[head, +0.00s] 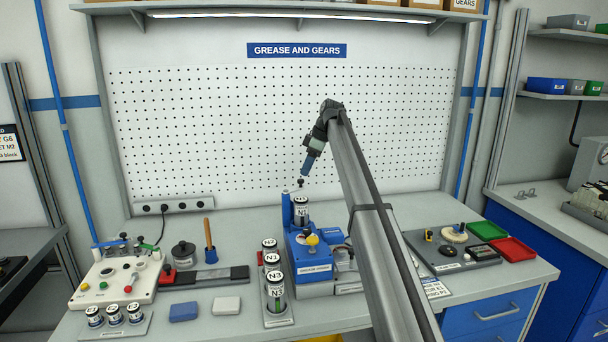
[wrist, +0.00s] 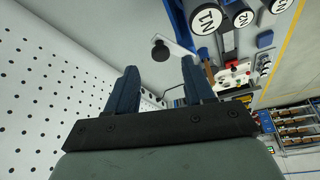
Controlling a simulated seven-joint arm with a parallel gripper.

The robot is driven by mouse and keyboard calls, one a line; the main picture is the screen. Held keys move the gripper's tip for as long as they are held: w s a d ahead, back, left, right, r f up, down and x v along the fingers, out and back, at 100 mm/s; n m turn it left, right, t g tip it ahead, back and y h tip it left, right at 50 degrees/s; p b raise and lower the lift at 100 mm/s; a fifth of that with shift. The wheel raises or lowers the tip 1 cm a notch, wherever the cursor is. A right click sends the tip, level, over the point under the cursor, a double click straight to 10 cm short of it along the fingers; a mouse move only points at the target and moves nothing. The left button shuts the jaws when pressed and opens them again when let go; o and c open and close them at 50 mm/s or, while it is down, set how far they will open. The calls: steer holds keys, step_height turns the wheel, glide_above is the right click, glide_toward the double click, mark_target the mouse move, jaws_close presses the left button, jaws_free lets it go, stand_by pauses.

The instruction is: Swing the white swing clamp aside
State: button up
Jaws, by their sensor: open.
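The white swing clamp shows in the wrist view as a pale bar (wrist: 177,44) with a black knob (wrist: 160,50) at one end. In the head view the knob (head: 300,183) is above the N1 jar (head: 302,208), beside the blue post (head: 286,210); the pale bar is hard to make out there. My gripper (head: 304,173) points down just above the knob. In the wrist view my gripper (wrist: 160,72) has its two blue fingers apart and empty. The knob appears beyond the gap between the fingertips, apart from both.
The blue grease station (head: 315,275) has a yellow knob (head: 312,240). A rack of N jars (head: 275,297) stands to its left. Farther left are a wooden-handled tool (head: 208,235) and a white control box (head: 130,277). A dark tray (head: 425,248) lies right. The pegboard (head: 240,130) stands behind.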

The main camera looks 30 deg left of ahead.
steer(key=v, duration=0.9)
steer(key=shift+d+r, duration=0.15)
steer(key=shift+r, duration=0.2)
